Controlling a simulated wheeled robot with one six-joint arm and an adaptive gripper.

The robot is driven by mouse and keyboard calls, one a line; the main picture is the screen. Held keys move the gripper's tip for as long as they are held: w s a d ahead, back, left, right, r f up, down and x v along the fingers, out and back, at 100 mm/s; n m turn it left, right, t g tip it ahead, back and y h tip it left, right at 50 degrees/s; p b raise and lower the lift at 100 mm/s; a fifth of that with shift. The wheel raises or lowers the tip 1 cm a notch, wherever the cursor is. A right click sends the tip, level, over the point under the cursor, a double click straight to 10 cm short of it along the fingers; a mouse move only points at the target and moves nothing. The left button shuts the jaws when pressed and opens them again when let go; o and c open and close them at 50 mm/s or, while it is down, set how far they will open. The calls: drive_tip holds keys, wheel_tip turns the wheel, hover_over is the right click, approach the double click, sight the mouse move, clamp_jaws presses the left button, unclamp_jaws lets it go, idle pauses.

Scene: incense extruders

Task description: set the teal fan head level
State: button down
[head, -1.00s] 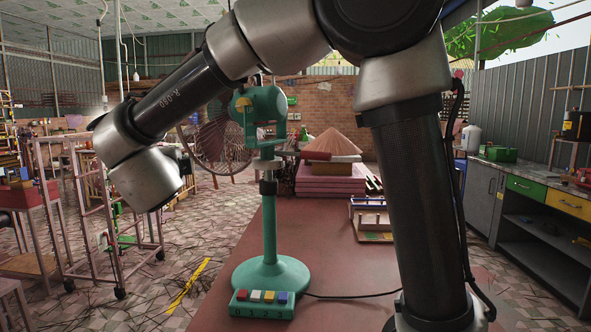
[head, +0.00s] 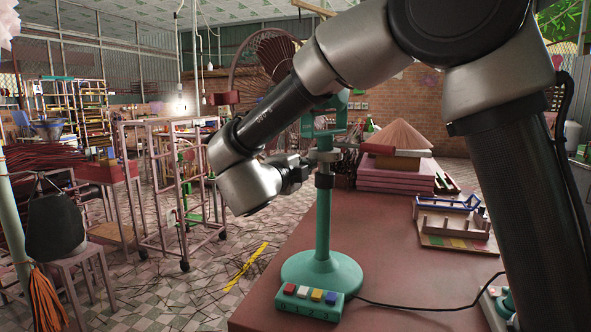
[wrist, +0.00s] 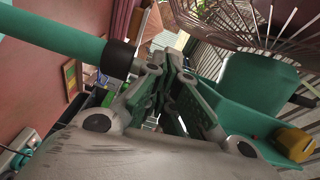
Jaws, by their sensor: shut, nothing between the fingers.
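The teal fan's round base (head: 345,272) and upright pole (head: 323,225) stand on the table. Its teal yoke (head: 327,122) shows beside my arm, which hides most of the head. The brown-bladed cage (head: 272,52) rises above my forearm at upper left; I cannot tell whether the head is level. In the wrist view the teal motor housing (wrist: 262,82), with a yellow knob (wrist: 293,143), is right of my fingers, and the pole (wrist: 62,38) with its black collar (wrist: 116,57) is left. My gripper (wrist: 176,68) is shut and empty, close to the pole below the yoke.
A button box (head: 310,301) sits before the base, with a black cable (head: 420,307) running right. Pink stacked blocks with a conical hat (head: 400,137) and a wooden rack (head: 455,225) stand farther back. A pink trolley frame (head: 170,195) is on the floor left.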

drive_tip(key=shift+w+a+f, duration=0.2)
drive_tip(key=shift+w+a, duration=1.1)
drive_tip(key=shift+a, duration=0.2)
drive_tip(key=shift+w+a+r+m, duration=0.3)
drive_tip(key=shift+w+a+m, duration=0.25)
drive_tip(key=shift+a+m, duration=0.05)
